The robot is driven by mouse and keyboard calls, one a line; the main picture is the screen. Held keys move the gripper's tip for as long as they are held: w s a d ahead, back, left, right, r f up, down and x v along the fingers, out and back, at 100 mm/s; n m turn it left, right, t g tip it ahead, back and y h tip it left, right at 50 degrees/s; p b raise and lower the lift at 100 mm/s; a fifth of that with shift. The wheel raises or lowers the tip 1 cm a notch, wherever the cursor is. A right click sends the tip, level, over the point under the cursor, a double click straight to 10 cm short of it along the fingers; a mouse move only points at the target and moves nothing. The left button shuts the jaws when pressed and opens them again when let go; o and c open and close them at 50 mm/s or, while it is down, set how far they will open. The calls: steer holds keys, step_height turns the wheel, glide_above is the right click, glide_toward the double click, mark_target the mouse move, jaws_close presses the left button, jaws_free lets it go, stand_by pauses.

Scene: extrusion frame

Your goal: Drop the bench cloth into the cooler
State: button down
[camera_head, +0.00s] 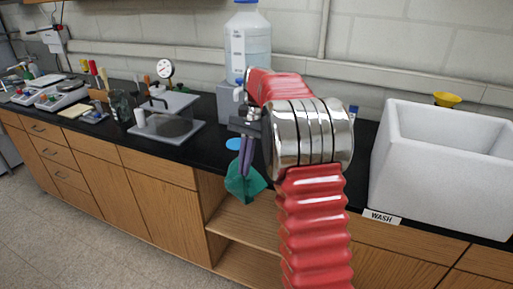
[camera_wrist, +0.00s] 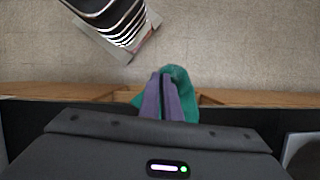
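My gripper (camera_head: 246,160) is at the front edge of the bench in the head view, its purple fingers pointing down. It is shut on the green bench cloth (camera_head: 243,184), which hangs below the fingertips in front of the open shelf. In the wrist view the gripper (camera_wrist: 163,98) shows the cloth (camera_wrist: 180,78) bunched at and beyond the fingers. The cooler (camera_head: 440,185), a white open-topped foam box, stands on the bench at the right, well apart from the cloth. Its floor is hidden.
A WASH label (camera_head: 382,217) is at the bench edge by the cooler. A large water bottle (camera_head: 248,48) stands behind my arm, and a yellow funnel (camera_head: 447,99) behind the cooler. A dial-gauge stand (camera_head: 168,125) and scales (camera_head: 60,97) are to the left.

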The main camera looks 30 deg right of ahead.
steer(key=a+f+n+g+h, duration=0.1)
steer(key=a+f+n, duration=0.3)
steer(key=f, duration=0.3)
steer(key=a+f+n+h, duration=0.2)
steer(key=a+f+n, duration=0.3)
steer(key=f+n, duration=0.1)
steer(key=shift+f+n+g, duration=0.35)
steer(key=shift+n+g, duration=0.05)
steer(key=shift+n, duration=0.4)
steer(key=shift+a, duration=0.1)
